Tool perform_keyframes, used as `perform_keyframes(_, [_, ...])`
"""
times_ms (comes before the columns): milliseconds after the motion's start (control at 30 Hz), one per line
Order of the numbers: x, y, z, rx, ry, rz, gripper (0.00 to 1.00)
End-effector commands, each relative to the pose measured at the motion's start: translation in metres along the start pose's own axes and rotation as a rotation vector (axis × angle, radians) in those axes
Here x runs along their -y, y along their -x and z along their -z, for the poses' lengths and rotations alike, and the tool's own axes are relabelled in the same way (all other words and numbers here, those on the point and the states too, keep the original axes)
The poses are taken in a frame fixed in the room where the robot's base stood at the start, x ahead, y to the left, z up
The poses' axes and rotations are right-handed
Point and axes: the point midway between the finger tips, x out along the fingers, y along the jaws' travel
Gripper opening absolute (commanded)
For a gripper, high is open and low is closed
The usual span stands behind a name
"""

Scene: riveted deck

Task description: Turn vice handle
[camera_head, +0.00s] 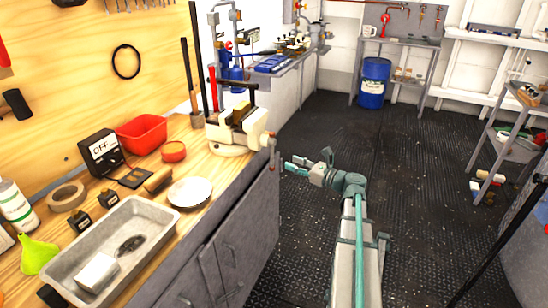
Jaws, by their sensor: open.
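A cream-coloured vice (224,133) is mounted on the wooden workbench (217,177), near its right front edge. The vice handle (272,152) is a small reddish-grey bar at the vice's right end, over the bench edge. My gripper (291,163) has teal fingers. It is open and empty, just right of the handle in the picture, over the floor side of the bench. A small gap shows between the fingertips and the handle; the exact depth between them is hard to tell.
A blue barrel (374,83) stands at the back. The dark floor (416,158) around my arm is clear.

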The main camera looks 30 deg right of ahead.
Motion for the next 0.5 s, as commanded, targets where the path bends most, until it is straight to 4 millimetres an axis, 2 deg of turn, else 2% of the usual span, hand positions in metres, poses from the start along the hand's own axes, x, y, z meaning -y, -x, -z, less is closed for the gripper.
perform_keyframes(500, [0.0,-0.083,0.001,-0.002,0.002,-0.004,0.4])
